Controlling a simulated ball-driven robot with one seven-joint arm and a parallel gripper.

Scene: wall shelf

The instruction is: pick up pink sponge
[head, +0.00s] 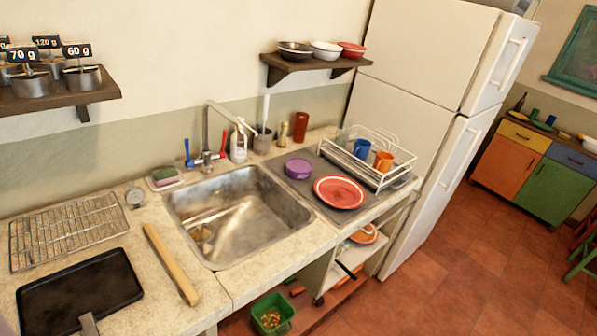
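A small sponge (165,175) lies on the counter at the back left corner of the sink. It has a green top and a pinkish lower part or holder under it; at this size I cannot tell which. No other pink sponge is clearly seen. My gripper is not in view, so its distance from the sponge does not show.
The metal sink (238,222) is right of the sponge. A round dial (134,196), a wire rack (68,232), a rolling pin (170,264) and a black pan (80,291) lie nearby. The faucet (211,140) and a soap bottle (238,145) stand behind the sink.

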